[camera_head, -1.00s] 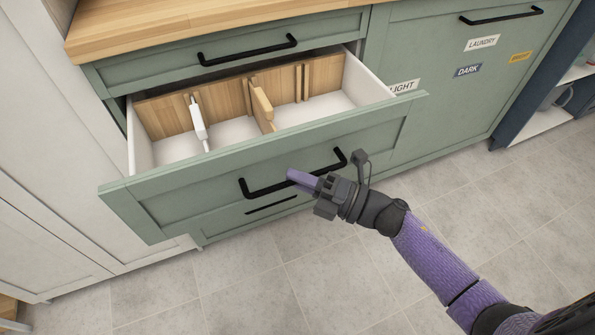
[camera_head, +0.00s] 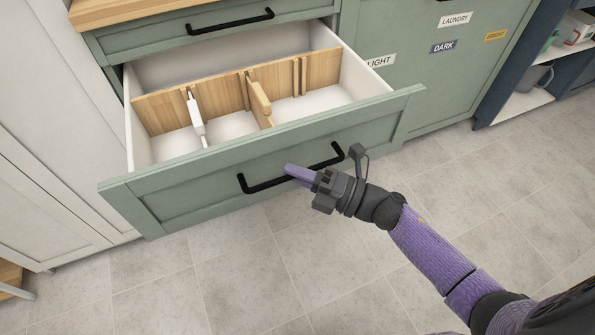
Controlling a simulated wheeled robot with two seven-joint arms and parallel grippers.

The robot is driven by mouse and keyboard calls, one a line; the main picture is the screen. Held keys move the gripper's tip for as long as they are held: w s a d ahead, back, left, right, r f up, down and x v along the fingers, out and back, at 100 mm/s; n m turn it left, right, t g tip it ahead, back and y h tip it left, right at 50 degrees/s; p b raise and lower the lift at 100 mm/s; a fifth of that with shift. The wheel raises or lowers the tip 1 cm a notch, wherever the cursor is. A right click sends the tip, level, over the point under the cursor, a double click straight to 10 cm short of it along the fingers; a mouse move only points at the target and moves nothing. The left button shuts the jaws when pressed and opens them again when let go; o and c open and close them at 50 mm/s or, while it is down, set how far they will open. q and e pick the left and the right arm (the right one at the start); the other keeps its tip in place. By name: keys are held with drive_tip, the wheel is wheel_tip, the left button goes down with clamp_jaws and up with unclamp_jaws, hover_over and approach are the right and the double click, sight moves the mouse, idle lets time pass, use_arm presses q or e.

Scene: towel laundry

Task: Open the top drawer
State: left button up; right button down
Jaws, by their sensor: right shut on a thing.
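A green drawer (camera_head: 190,198) stands pulled far out of the cabinet, with its inside showing. Its black bar handle (camera_head: 262,186) runs across the front panel. My right gripper (camera_head: 294,171) is shut on the handle near its middle, with its purple fingers over the bar. Above it, a shallower green drawer (camera_head: 165,36) with a black handle (camera_head: 230,22) is closed under the wooden counter. My left gripper is not in view.
Inside the open drawer are wooden dividers (camera_head: 222,96) and a white slim object (camera_head: 195,114). To the right is a green cabinet front with labels (camera_head: 443,46) and a dark blue shelf unit (camera_head: 500,78). Grey tiled floor (camera_head: 240,275) in front is clear.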

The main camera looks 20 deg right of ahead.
drive_tip(key=c, duration=0.7)
unclamp_jaws()
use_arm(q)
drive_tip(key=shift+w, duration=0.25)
use_arm(e)
drive_tip(key=shift+o, duration=0.2)
